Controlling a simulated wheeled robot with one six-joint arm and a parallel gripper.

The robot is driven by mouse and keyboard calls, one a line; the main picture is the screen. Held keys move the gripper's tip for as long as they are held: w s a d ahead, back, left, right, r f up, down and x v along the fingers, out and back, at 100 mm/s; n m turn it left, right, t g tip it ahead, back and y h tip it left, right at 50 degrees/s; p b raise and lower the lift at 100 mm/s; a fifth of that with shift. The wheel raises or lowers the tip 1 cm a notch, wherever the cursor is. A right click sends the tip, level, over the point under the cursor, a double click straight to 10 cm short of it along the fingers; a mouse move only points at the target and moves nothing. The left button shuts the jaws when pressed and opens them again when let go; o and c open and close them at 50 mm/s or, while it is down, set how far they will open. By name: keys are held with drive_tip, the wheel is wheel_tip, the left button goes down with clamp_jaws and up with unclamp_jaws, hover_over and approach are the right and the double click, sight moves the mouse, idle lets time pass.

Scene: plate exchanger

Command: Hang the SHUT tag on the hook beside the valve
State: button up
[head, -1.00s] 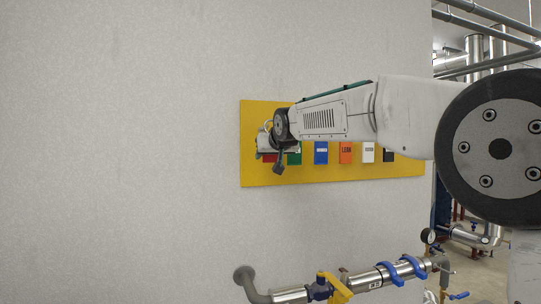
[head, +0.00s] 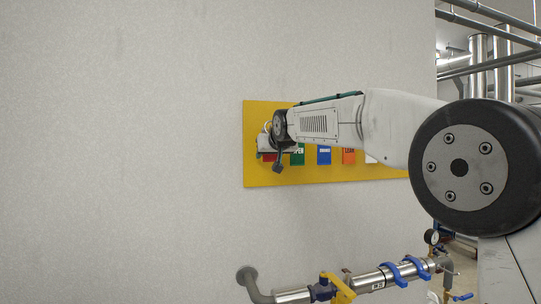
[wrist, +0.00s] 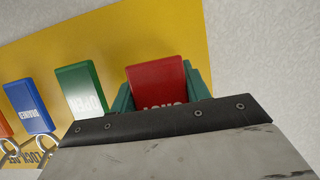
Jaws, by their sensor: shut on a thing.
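The red SHUT tag (wrist: 157,80) is between the teal fingers of my gripper (wrist: 160,92) in the wrist view, its lettering upside down and partly cut off by the gripper body. My gripper is shut on it, in front of the yellow board. In the head view a bit of the red tag (head: 268,157) shows below my gripper (head: 264,146) at the board's left end. I cannot tell if the tag still touches the board. A valve with a yellow handle (head: 336,288) sits on the pipe below. I cannot make out a hook beside it.
The yellow board (head: 330,175) also bears a green OPEN tag (wrist: 80,92), a blue DRAINED tag (wrist: 28,108) and an orange LEAK tag (head: 348,156). Padlocks (wrist: 15,155) show at lower left. The steel pipe (head: 368,281) has blue clamps (head: 398,273). Bare wall lies left of the board.

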drive_tip(key=shift+w+a, duration=0.3)
drive_tip(key=shift+w, duration=0.65)
drive_tip(key=shift+w, duration=0.15)
drive_tip(key=shift+s+d+r, duration=0.1)
drive_tip(key=shift+s+d, duration=0.3)
drive_tip(key=shift+s, duration=0.9)
drive_tip(key=shift+s+d+r, duration=0.1)
drive_tip(key=shift+s+d, duration=0.35)
drive_tip(key=shift+s, duration=0.85)
drive_tip(key=shift+s+d, duration=0.4)
drive_tip(key=shift+s, duration=0.9)
